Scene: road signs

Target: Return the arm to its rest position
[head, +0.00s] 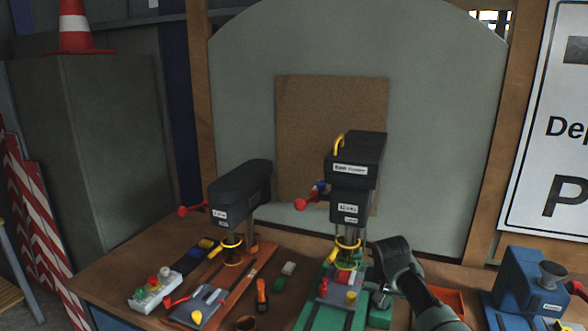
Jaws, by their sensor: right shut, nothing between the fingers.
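My right arm comes in from the lower right, and its dark rounded wrist stands beside the right drill press (352,185). My right gripper (382,286) is below that wrist, just right of the press's green base (318,308). It is shut and empty; its fingertips are small and hard to make out. It looks close to the green base, but I cannot tell whether they touch. My left gripper is not in view.
A second drill press (240,195) stands left on an orange-brown base. A white button box (155,291), an orange-handled tool (262,296) and small blocks lie on the wooden bench (120,265). An orange tray (446,300) and a blue machine (527,284) stand to the right.

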